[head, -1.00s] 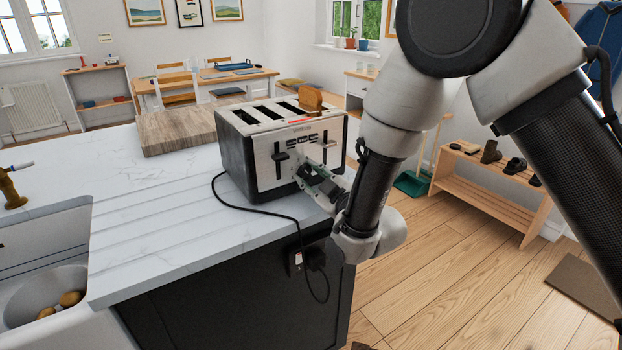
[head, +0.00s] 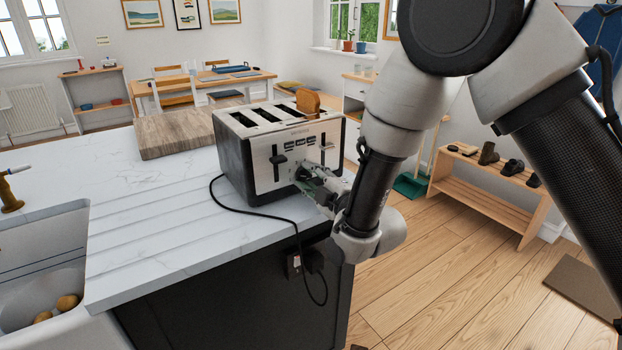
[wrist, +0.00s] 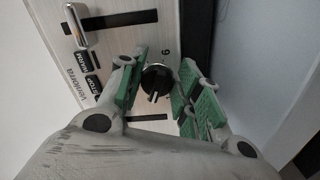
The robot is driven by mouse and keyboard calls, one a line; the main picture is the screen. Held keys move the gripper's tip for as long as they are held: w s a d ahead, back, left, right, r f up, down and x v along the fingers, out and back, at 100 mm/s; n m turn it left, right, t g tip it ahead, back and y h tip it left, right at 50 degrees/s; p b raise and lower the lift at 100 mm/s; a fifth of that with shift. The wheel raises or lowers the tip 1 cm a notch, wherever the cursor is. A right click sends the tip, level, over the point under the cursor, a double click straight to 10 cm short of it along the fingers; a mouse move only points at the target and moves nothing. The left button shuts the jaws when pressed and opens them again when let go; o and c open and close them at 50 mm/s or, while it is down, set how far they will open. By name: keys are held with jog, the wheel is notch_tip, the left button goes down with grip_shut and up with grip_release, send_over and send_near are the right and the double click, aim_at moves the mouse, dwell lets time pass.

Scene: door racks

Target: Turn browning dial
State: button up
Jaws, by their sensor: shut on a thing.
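The toaster (head: 258,158) stands on the white counter, with two levers on its steel front and a slice of toast (head: 308,100) standing up in a rear slot. The round black browning dial (wrist: 155,80) is on its front panel, near a figure 6. My gripper (wrist: 163,84) has its green-padded fingers on either side of the dial and is shut on it.
A black cord (head: 262,212) runs from the toaster over the counter edge to a socket. A wooden board (head: 172,135) lies behind the toaster. A sink (head: 45,270) is at left. The counter (head: 150,215) in front of the toaster is mostly clear.

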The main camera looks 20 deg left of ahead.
jog(key=shift+f, duration=0.1)
jog(key=o, duration=0.9)
jog(key=v, duration=1.2)
